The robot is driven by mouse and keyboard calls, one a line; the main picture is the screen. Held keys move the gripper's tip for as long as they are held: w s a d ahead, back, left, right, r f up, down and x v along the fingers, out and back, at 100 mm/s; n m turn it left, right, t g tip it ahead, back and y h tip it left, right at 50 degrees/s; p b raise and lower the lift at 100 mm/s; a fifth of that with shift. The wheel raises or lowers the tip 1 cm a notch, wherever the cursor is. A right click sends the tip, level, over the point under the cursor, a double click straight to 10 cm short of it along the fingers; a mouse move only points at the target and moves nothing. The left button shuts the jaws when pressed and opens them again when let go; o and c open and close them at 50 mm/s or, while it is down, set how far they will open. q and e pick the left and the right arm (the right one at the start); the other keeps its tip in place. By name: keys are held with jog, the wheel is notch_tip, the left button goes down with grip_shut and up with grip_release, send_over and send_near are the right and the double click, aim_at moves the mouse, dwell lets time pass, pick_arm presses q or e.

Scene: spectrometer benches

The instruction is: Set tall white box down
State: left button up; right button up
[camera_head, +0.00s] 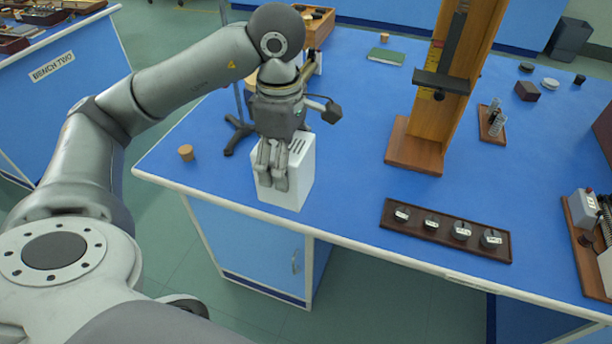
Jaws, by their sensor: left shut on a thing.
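The tall white box (297,188) is upright at the front left part of the blue bench top (345,190), close to its front edge. My right gripper is not in view.
A cork (186,152) stands left of the box. A dark stand base (238,135) is behind it. A dark tray (445,231) with several weights lies to the right, and a tall wooden apparatus (415,150) stands behind that. Bench top between box and tray is clear.

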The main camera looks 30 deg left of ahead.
pick_arm(q)
jog(key=w+a+f+p, duration=0.1)
jog(key=w+f, duration=0.3)
jog(key=w+a+f+p, duration=0.1)
jog(key=w+f, duration=0.3)
jog(key=w+a+f+p, duration=0.2)
jog(key=w+f, duration=0.2)
jog(key=shift+w+f, duration=0.3)
jog(key=shift+f, duration=0.1)
jog(key=shift+f, duration=0.15)
jog(key=o, duration=1.6)
jog(key=shift+s, duration=0.1)
jog(key=shift+o, duration=0.2)
